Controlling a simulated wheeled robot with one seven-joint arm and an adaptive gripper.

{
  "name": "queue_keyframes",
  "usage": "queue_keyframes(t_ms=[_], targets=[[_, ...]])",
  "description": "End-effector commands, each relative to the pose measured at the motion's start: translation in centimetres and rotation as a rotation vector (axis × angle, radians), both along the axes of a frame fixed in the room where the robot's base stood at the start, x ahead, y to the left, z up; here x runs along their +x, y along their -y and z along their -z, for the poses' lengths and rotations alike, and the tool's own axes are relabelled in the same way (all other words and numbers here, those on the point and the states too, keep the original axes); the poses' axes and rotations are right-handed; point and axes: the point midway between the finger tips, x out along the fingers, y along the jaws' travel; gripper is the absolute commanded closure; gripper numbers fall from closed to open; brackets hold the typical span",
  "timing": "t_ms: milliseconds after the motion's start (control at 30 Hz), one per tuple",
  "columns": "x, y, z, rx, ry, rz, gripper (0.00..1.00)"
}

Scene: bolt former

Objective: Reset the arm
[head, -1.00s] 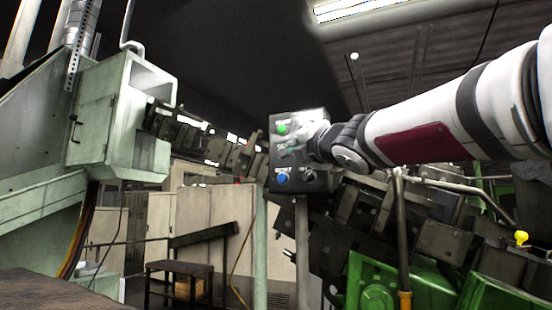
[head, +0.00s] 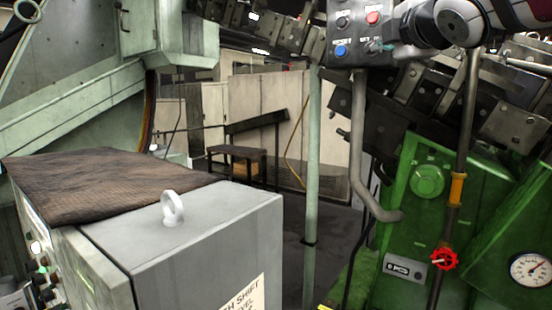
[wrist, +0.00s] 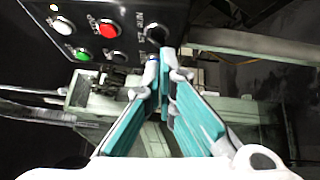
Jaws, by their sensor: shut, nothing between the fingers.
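My gripper (head: 390,49) is at the top right of the head view, close to the lower right part of a dark control panel (head: 357,28). In the wrist view its teal-sided fingers (wrist: 165,65) come together at the tips, with nothing between them. The panel (wrist: 130,12) fills the upper left there, with white, red and green buttons and a black knob (wrist: 157,35) just beyond the fingertips. I cannot tell whether the tips touch the panel. Most of my arm is cut off by the head view's upper right corner.
A grey cabinet (head: 190,235) with a lifting eye and a brown mat (head: 95,185) stands at the front left. Green machinery (head: 400,255) with a red valve wheel (head: 445,259) and gauge (head: 530,269) is at the right. A pale post (head: 313,165) stands between; dark floor shows around it.

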Motion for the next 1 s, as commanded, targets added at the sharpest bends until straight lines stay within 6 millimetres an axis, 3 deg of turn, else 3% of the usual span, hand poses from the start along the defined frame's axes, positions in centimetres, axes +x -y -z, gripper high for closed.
queue_keyframes(t_ms=[100,267,400,600,800,1000], targets=[[-4.2,2.0,7.0,0.335,-0.176,0.096,1.00],[-10.4,2.3,16.2,0.728,-0.387,0.250,1.00],[-16.4,1.3,23.8,1.014,-0.550,0.414,1.00],[-24.8,-1.1,32.6,1.325,-0.732,0.671,1.00],[-29.7,-2.8,37.0,1.478,-0.818,0.839,1.00],[-30.6,-3.1,37.7,1.506,-0.835,0.875,1.00]])
